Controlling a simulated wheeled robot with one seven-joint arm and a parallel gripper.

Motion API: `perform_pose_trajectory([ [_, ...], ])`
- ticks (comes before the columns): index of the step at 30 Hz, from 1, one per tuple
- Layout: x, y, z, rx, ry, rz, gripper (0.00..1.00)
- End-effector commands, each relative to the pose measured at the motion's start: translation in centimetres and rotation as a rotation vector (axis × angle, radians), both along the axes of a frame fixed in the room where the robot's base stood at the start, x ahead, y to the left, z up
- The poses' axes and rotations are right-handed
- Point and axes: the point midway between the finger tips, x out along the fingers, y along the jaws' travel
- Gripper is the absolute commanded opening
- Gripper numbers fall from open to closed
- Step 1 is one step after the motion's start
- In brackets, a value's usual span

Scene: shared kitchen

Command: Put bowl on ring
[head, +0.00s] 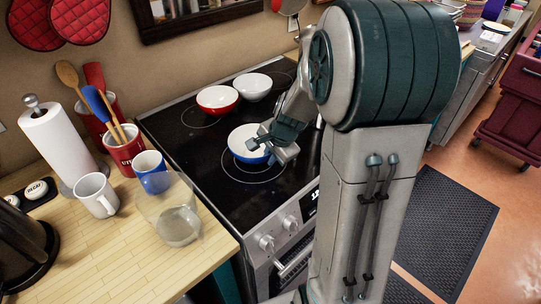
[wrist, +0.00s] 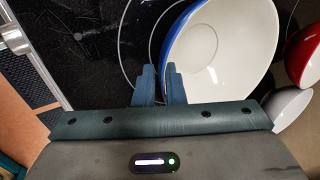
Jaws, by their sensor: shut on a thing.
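A blue bowl with a white inside (head: 246,147) is at the front burner ring (head: 252,181) of the black stove. It also shows in the wrist view (wrist: 220,45), where part of the ring (wrist: 122,45) curves left of it. My gripper (head: 272,146) is shut on the bowl's rim, with one finger inside and one outside; its fingertips show in the wrist view (wrist: 160,75). The bowl looks about level. Whether its base touches the glass cannot be told. The arm hides the stove's right side.
A red bowl (head: 217,100) and a white bowl (head: 253,87) stand behind on the stove. On the wooden counter at left are a glass pitcher (head: 178,226), a white mug (head: 96,195), a blue mug (head: 150,172) and a paper towel roll (head: 54,145).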

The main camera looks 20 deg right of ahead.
Motion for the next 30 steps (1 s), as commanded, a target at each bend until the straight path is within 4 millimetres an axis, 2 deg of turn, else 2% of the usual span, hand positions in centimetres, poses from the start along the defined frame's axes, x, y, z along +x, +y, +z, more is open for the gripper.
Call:
perform_pose_trajectory([
  [12, 0.0, 0.0, -0.7, -0.001, -0.002, 0.001, 0.00],
  [13, 0.0, 0.0, -0.6, 0.000, -0.001, 0.002, 0.15],
  [15, 0.0, 0.0, -0.5, 0.000, -0.001, 0.002, 0.32],
  [25, 0.0, 0.0, -0.3, 0.000, -0.001, 0.002, 0.32],
  [30, -0.4, -0.2, 1.3, -0.001, -0.006, 0.001, 0.32],
])
